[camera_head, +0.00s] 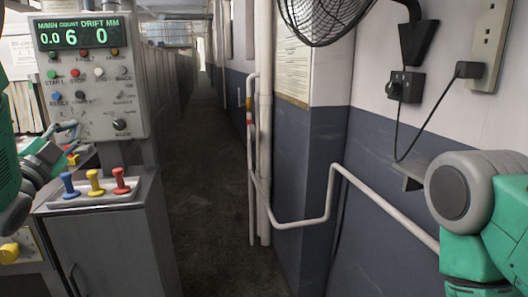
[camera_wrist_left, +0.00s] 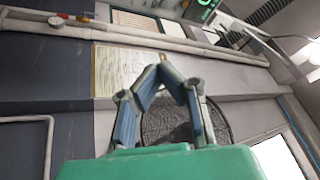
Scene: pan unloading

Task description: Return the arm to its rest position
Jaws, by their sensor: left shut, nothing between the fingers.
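My left gripper (camera_head: 68,132) shows at the left edge of the head view, beside the grey control box and above the panel with colored levers. In the left wrist view its two blue-grey fingers (camera_wrist_left: 162,66) lean together at their tips, with nothing held between them. The green palm fills the bottom of that view. My left arm (camera_head: 8,165) is partly cut off by the head view's left edge. My right arm (camera_head: 480,205) shows at the right edge, bent, near the wall. My right gripper is out of view.
A control box (camera_head: 98,90) with a green display stands at left, above a grey cabinet (camera_head: 110,235) with blue, yellow and red levers (camera_head: 95,182). A fan (camera_head: 322,15) and white pipes (camera_head: 262,130) are on the right wall. The aisle floor (camera_head: 215,200) between is clear.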

